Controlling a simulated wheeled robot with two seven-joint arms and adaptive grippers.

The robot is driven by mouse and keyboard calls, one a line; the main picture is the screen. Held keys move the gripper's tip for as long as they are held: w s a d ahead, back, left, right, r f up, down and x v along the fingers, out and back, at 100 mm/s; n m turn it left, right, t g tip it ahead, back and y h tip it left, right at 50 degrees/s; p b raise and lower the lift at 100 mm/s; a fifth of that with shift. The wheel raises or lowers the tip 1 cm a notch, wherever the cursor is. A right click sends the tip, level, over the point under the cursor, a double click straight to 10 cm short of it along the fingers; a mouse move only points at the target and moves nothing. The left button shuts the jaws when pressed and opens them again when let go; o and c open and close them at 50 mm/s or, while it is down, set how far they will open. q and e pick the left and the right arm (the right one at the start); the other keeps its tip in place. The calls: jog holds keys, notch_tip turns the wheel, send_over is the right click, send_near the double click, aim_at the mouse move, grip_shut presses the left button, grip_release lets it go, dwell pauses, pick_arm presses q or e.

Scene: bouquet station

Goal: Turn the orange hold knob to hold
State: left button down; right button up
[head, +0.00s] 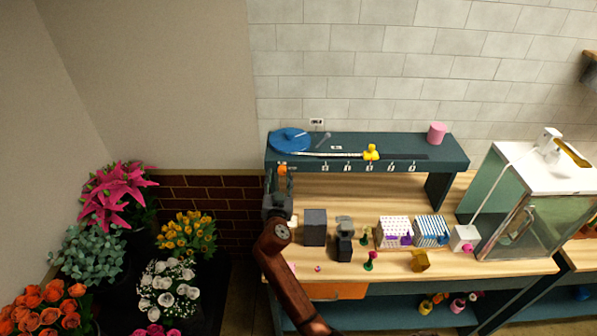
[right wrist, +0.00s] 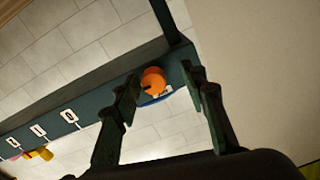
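The orange hold knob (right wrist: 153,80) is on the front edge of the dark teal shelf, near its left end. It has a dark mark on its face, and a small white label is beside it. The knob also shows in the head view (head: 282,169), just above my gripper. My right gripper (right wrist: 161,80) is open, with one finger on each side of the knob in the right wrist view. I cannot tell whether a finger touches it. In the head view my right gripper (head: 278,188) is upright before the shelf's left end. My left gripper is not in view.
The shelf (head: 455,160) carries a blue disc (head: 290,139), a yellow piece (head: 371,152) and a pink cup (head: 437,133). Below, the wooden worktop (head: 480,268) holds dark blocks (head: 315,227) and striped boxes (head: 431,230). A glass-fronted case (head: 530,220) stands right; potted flowers (head: 187,233) stand left.

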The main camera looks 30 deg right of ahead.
jog(key=shift+s+d+r, duration=0.1)
jog(key=shift+s+d, duration=0.05)
jog(key=shift+d, duration=0.15)
jog(key=shift+s+d+r, duration=0.1)
jog(key=shift+d+r, duration=0.05)
jog(key=shift+r, duration=0.2)
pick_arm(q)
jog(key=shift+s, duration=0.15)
pick_arm(e)
notch_tip(320, 180, up, 9)
jog(key=a, duration=0.1)
jog(key=shift+w, duration=0.25)
jog(key=shift+r, duration=0.1)
